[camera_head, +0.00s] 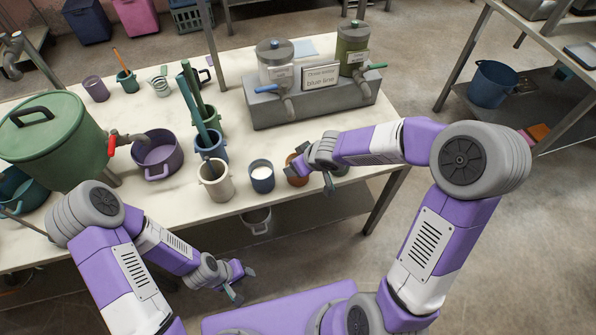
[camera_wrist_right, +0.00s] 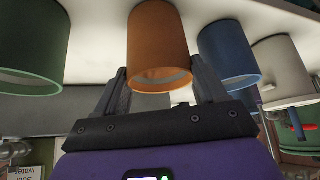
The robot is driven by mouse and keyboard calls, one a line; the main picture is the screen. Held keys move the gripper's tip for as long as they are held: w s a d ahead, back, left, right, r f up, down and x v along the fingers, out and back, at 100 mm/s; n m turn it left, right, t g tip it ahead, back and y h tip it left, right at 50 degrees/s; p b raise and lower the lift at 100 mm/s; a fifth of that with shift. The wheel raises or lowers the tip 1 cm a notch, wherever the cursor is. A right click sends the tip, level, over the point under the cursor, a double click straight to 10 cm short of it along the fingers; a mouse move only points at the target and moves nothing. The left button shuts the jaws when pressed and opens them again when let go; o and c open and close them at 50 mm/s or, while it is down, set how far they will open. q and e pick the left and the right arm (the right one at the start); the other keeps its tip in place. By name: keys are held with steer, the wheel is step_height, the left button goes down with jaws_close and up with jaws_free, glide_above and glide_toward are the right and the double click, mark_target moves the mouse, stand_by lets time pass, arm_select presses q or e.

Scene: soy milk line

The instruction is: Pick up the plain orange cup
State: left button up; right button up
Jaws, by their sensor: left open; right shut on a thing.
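The plain orange cup (camera_head: 294,175) is near the front edge of the table, partly hidden by my right gripper (camera_head: 314,170) in the head view. In the right wrist view, which is upside down, the orange cup (camera_wrist_right: 158,45) is between the two dark fingers of my right gripper (camera_wrist_right: 161,88), shut on its sides. The cup is upright; I cannot tell whether its base is off the table. My left gripper (camera_head: 241,284) is open and empty, low in front of the table.
A blue cup of white liquid (camera_head: 262,178) stands close left of the orange cup, then a cream pot (camera_head: 216,184). A green cup (camera_wrist_right: 32,45) stands on its other side. A grey dispenser stand (camera_head: 310,103) is behind. The table top (camera_head: 237,68) has bare room behind the cups.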

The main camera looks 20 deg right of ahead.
steer(key=c, duration=0.7)
